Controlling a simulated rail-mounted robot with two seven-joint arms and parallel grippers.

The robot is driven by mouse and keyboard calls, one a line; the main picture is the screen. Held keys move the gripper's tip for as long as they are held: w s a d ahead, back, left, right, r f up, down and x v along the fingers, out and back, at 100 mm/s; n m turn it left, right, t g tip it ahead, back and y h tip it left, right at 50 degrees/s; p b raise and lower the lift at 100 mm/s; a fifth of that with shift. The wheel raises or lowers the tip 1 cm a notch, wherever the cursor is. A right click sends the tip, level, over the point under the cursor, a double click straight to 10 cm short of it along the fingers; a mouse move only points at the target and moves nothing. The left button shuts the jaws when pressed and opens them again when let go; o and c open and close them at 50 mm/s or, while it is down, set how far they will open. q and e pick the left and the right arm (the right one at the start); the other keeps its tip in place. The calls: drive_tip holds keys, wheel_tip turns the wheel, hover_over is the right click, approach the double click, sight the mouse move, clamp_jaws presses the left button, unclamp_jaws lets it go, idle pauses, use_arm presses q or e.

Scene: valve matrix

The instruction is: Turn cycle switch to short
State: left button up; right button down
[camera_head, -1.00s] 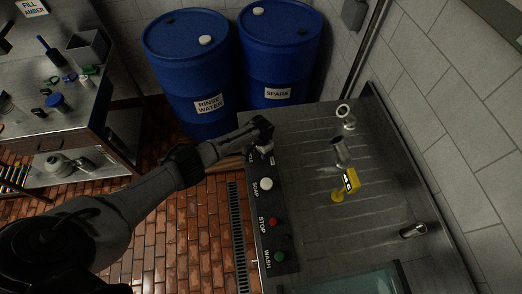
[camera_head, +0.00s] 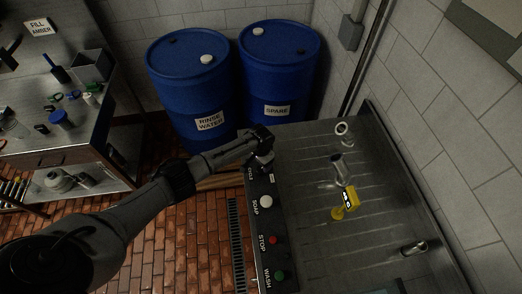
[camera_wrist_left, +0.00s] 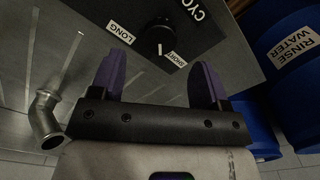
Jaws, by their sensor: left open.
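The cycle switch is a black round knob (camera_wrist_left: 158,36) on a dark plate in the left wrist view. Its white pointer line points down in the picture, between the LONG label (camera_wrist_left: 121,33) and the SHORT label (camera_wrist_left: 176,59), closer to SHORT. My left gripper (camera_wrist_left: 162,65) is open, its purple fingers on either side of the knob's lower edge in the picture. Nothing is between the fingers, and I cannot tell whether they touch the panel. In the head view the left gripper (camera_head: 262,143) is at the far end of the control panel (camera_head: 277,222). My right gripper is not in view.
The panel carries a white SOAP button (camera_head: 266,202), a red STOP button (camera_head: 273,240) and a green WASH button (camera_head: 280,275). A yellow item (camera_head: 345,204) and metal fittings (camera_head: 341,168) lie on the steel counter. Blue drums (camera_head: 190,85) stand beyond.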

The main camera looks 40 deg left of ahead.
sight(261, 169)
use_arm(q)
wheel_tip(261, 169, up, 8)
drive_tip(key=shift+r, duration=0.25)
idle(0.7)
